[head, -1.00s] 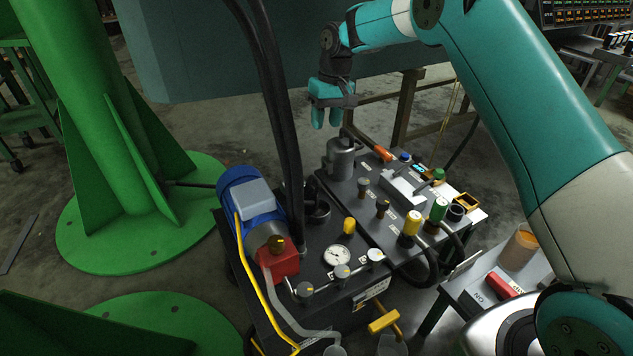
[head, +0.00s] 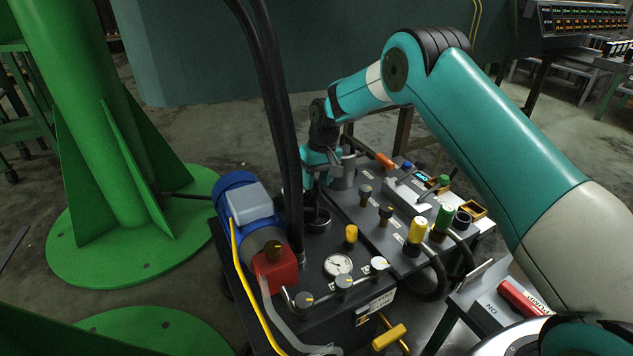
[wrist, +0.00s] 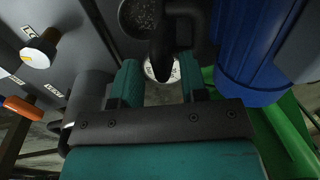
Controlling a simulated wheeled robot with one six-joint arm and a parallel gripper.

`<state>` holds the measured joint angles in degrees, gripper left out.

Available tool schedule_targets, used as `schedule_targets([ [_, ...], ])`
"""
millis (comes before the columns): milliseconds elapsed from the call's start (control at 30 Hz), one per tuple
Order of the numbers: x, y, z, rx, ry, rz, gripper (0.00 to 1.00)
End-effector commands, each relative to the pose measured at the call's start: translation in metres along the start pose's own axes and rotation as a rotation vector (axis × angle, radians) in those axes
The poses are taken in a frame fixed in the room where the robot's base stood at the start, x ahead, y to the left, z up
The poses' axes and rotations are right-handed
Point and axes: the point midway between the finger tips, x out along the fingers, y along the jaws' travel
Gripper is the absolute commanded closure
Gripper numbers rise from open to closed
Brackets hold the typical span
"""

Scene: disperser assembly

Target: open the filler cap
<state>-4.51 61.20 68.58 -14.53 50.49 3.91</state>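My gripper (head: 312,187) reaches down at the back of the dark power unit, left of the grey canister (head: 343,172). In the wrist view its two teal fingers (wrist: 162,82) are apart. A pale, speckled round disc (wrist: 160,70), which looks like the filler cap, shows between them. A black curved part partly covers it. I cannot tell whether the fingers touch the disc. In the head view my gripper and the hoses hide that spot. A dark round fitting (head: 319,219) with an open-looking top stands just in front of my gripper.
Thick black hoses (head: 275,100) rise close to the left of my gripper. A blue motor (head: 236,195) is further left. A pressure gauge (head: 338,265), a yellow knob (head: 351,233) and several other knobs crowd the unit's top.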

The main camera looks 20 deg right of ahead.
Motion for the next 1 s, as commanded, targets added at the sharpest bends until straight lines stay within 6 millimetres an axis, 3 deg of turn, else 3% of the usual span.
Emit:
schedule_targets([
  [200, 0.000, 0.000, 0.000, 0.000, 0.000, 0.000, 0.62],
  [367, -0.001, 0.000, 0.000, 0.000, 0.000, 0.000, 0.99],
  [667, -0.003, -0.004, 0.000, -0.002, 0.000, 0.000, 1.00],
  [1000, -0.006, -0.044, 0.000, -0.007, -0.003, -0.001, 1.00],
])
